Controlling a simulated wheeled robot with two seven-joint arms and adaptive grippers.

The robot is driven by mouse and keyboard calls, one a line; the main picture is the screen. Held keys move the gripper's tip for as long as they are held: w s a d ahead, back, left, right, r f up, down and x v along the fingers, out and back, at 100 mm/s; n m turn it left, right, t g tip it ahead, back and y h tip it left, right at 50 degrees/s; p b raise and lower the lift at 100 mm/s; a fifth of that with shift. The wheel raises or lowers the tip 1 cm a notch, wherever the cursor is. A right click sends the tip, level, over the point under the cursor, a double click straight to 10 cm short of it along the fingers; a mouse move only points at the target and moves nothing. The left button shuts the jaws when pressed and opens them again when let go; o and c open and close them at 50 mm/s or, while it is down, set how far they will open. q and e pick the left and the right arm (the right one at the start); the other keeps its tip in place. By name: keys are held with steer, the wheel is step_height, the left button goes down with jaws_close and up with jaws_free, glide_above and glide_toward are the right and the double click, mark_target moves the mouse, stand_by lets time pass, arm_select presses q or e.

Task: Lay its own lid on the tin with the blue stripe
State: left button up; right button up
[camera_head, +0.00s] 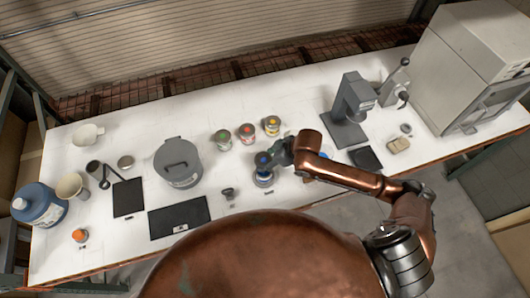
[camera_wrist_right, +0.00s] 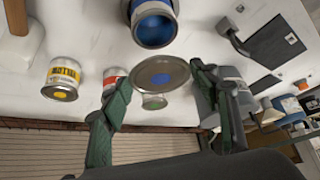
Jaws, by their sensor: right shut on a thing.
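The open tin with the blue stripe (camera_head: 264,179) stands upright near the front of the white table. The right wrist view shows its blue contents (camera_wrist_right: 153,30) through the uncovered top. A round grey lid with a blue dot (camera_wrist_right: 162,77) is between the fingers of my right gripper (camera_wrist_right: 160,76), which is shut on it. In the head view, my right gripper (camera_head: 273,154) is just behind the tin's top, with the lid (camera_head: 263,160) seen apart from the tin's rim in the wrist view. My left gripper is not in view.
A grey stand (camera_head: 348,110) is right. A small dark object (camera_head: 229,193) lies left of the blue-striped tin.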

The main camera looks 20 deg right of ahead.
steer(key=shift+s+r, duration=0.1)
steer(key=shift+s, duration=0.05)
steer(key=shift+s+a+r, duration=0.1)
steer(key=shift+s+a, duration=0.05)
steer(key=shift+s, duration=0.05)
steer(key=shift+w, duration=0.2)
steer(key=shift+p, duration=0.45)
steer(key=shift+s+f, duration=0.2)
steer(key=shift+f, duration=0.15)
step_height(320, 180, down, 3)
steer(key=shift+f+b, duration=0.2)
steer(key=shift+b, duration=0.5)
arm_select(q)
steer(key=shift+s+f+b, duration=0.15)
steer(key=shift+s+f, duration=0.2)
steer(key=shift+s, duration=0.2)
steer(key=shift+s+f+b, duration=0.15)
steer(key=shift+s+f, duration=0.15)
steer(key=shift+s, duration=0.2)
arm_select(e)
steer(key=shift+f, duration=0.9)
